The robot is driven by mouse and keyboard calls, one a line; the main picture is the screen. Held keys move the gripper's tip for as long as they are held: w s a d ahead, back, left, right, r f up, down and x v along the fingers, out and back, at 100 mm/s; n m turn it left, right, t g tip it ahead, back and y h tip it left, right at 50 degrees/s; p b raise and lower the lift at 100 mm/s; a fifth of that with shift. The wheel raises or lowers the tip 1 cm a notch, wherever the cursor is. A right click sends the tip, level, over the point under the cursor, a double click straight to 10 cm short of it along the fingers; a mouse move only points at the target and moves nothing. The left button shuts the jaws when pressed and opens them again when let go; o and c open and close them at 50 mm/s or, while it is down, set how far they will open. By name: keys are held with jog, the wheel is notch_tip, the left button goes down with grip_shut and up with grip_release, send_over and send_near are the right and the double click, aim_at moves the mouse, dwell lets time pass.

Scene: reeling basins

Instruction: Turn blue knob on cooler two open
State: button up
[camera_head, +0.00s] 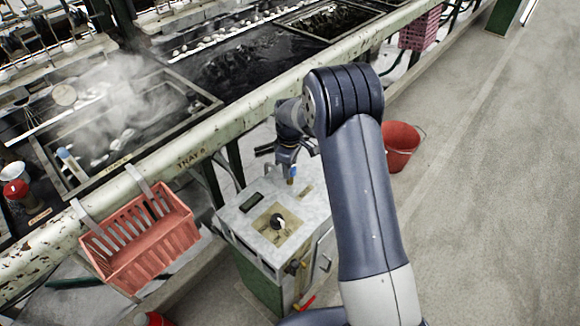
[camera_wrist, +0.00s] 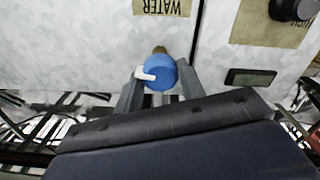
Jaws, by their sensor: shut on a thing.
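The cooler (camera_head: 318,213) is a pale metal box with a green lower body, below the basin rail in the head view. The blue knob (camera_wrist: 158,72) has a white pointer that points left in the wrist view, beside a tan label reading WATER. In the head view a small bit of blue (camera_head: 292,173) shows under my gripper. My gripper (camera_wrist: 160,80) is shut on the blue knob, with one finger on each side of it. The fingers partly hide its near edge. I cannot read a number on the cooler.
A black knob (camera_head: 278,221) on a tan plate and a dark display (camera_head: 251,202) are on the cooler's top. A red crate (camera_head: 150,240) hangs from the rail at left. A red bucket (camera_head: 401,146) stands behind my arm. The floor at right is clear.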

jog(key=shift+n, duration=0.7)
jog(key=o, duration=1)
jog(key=shift+r, duration=0.1)
notch_tip(320, 180, up, 11)
jog(key=shift+f, duration=0.2)
